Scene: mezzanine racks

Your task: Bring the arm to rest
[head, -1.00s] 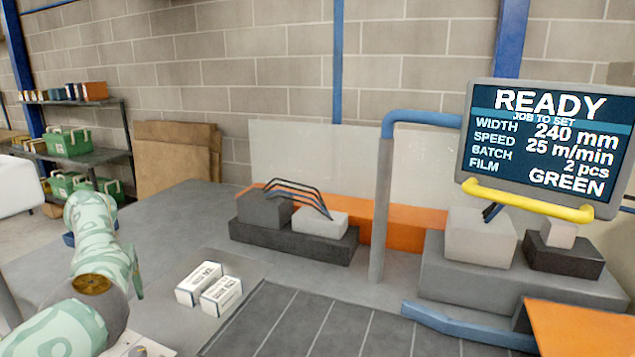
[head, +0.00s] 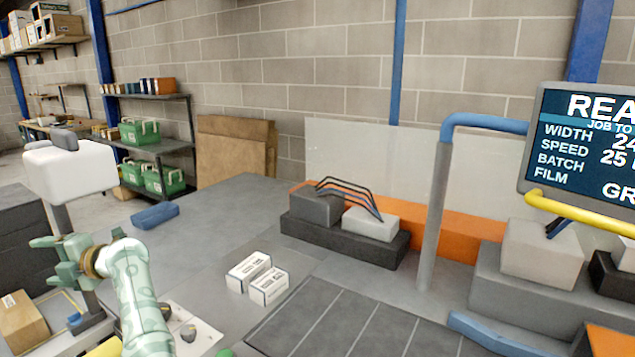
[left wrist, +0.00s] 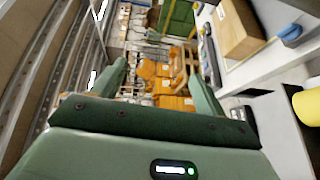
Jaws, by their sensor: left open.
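My left gripper (head: 42,263) is at the left of the head view, pale green, its jaws apart and pointing left. Nothing shows between its fingers. In the left wrist view its two fingers (left wrist: 157,82) stand apart with only distant racks and orange boxes behind them. My left arm (head: 140,295) comes up from the bottom of the head view. My right gripper does not show.
A cardboard box (head: 20,318) lies below the gripper; it also shows in the wrist view (left wrist: 236,28). A white device on a post (head: 70,170) stands just behind. Two white cartons (head: 258,277) lie on the grey table (head: 205,220). Green cases (head: 139,131) sit on a shelf.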

